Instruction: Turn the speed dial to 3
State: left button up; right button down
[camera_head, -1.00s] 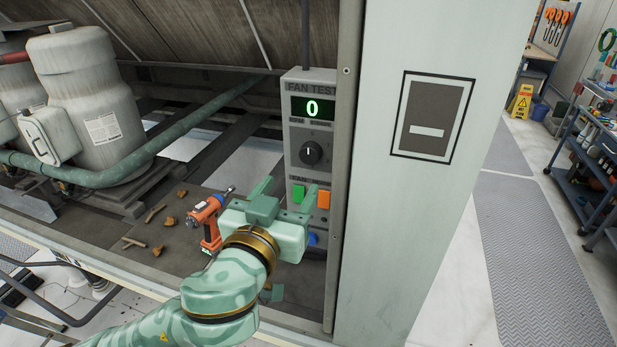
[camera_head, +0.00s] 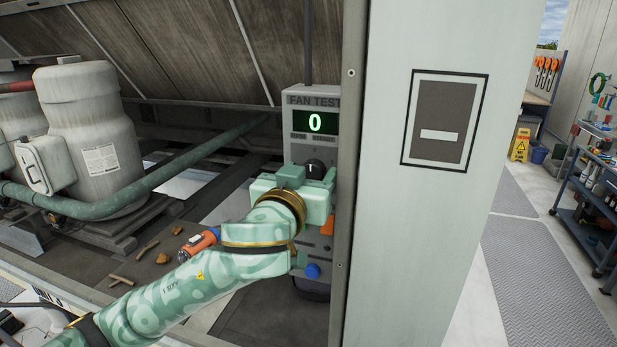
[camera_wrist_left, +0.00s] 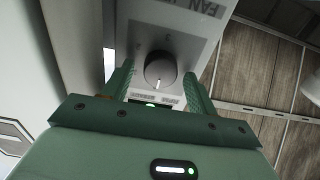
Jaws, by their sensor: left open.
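The fan test box (camera_head: 300,101) has a green display (camera_head: 315,123) reading 0. Its dark speed dial (camera_head: 315,166) sits below the display, partly hidden behind my left gripper (camera_head: 312,172). In the left wrist view the round dial (camera_wrist_left: 160,70) shows with a white pointer line, between the two green fingers of my left gripper (camera_wrist_left: 158,85). The gripper is open, with room on both sides of the dial. I cannot tell how far the fingertips are from the panel. My right gripper is not in view.
A grey post (camera_head: 353,200) and pale cabinet wall (camera_head: 400,250) stand close to the right of the box. An orange button (camera_head: 327,226) and a blue knob (camera_head: 313,270) are below the dial. An orange drill (camera_head: 196,243) lies behind my left arm.

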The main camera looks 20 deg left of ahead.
pick_arm(q)
jog(key=c, duration=1)
